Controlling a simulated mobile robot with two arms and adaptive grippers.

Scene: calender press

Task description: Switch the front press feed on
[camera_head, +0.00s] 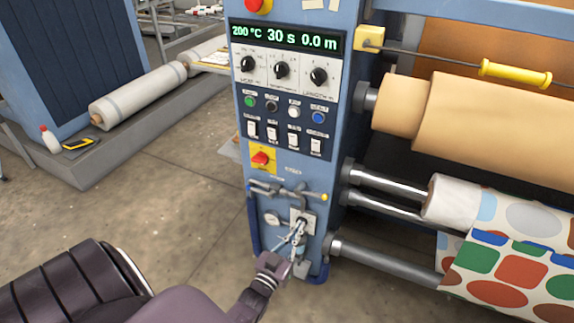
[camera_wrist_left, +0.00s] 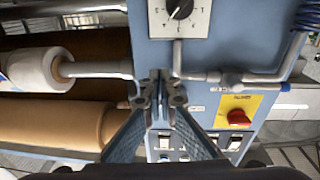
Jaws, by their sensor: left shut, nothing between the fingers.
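The press control column (camera_head: 292,185) is blue. Low on it is a pale square plate (camera_head: 309,215), partly behind my left gripper (camera_head: 298,230). In the left wrist view this plate (camera_wrist_left: 198,27) carries a black rotary knob (camera_wrist_left: 181,8), just beyond my fingertips (camera_wrist_left: 161,80). The fingers are shut and empty; contact with the column cannot be told. Above are a red rotary switch (camera_head: 260,158) on a yellow plate, several white rocker switches (camera_head: 252,129), coloured buttons and three black dials (camera_head: 282,70). Labels are too small to read, so I cannot tell which is the feed control.
Rollers with tan material (camera_head: 490,120) and patterned fabric (camera_head: 510,260) extend to the right. A lit display (camera_head: 285,38) tops the panel. Open floor (camera_head: 170,200) lies left.

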